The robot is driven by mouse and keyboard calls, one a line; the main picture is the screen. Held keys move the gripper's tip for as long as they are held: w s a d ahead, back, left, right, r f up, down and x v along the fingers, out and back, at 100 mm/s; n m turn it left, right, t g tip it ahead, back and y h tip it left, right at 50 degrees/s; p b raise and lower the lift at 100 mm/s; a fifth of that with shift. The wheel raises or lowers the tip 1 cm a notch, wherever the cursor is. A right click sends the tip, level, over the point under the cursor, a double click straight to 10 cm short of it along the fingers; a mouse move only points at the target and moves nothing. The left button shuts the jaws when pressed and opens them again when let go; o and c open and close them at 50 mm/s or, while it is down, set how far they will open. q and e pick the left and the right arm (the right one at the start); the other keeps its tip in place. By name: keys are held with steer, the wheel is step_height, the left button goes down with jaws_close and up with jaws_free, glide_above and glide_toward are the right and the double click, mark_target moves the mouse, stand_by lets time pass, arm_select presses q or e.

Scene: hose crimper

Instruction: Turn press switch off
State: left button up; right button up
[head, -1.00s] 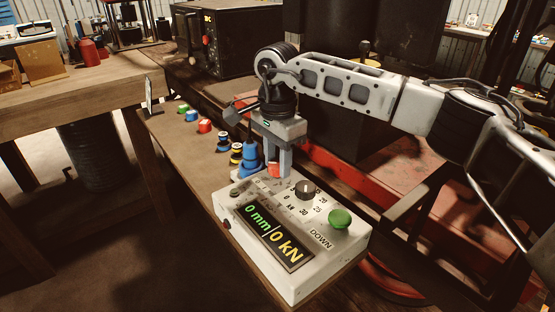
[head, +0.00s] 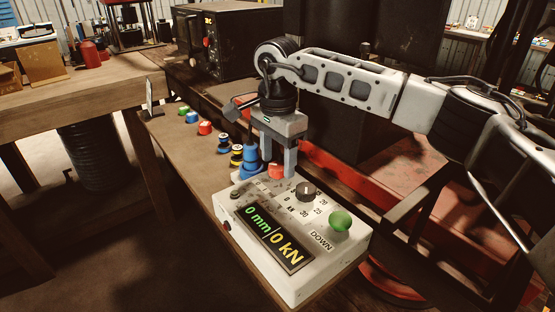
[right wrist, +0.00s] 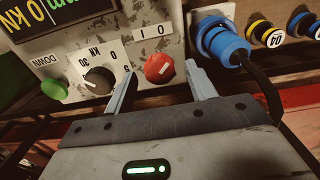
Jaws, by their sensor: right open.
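The press control box (head: 310,270) is white with a display reading 0 mm and 0 kN. Its red round switch (head: 277,171) sits at the box's far end, partly hidden by my right gripper (head: 278,165). In the right wrist view the red switch (right wrist: 158,68) lies beneath a label marked O and I. A white line on its face slants up to the right. My right gripper (right wrist: 162,77) is open, its two fingers apart on either side of the switch, with nothing held. Whether a finger touches the switch I cannot tell. My left gripper is not in view.
A black dial (head: 306,190) and a green DOWN button (head: 340,220) are on the box. A blue plug (head: 250,160) with a black cable (right wrist: 266,95) stands close beside the switch. Several coloured dies, one of them red (head: 205,127), line the bench behind.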

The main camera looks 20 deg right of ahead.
mark_target(278, 165)
step_height(278, 165, up, 15)
stand_by(0.3)
stand_by(0.4)
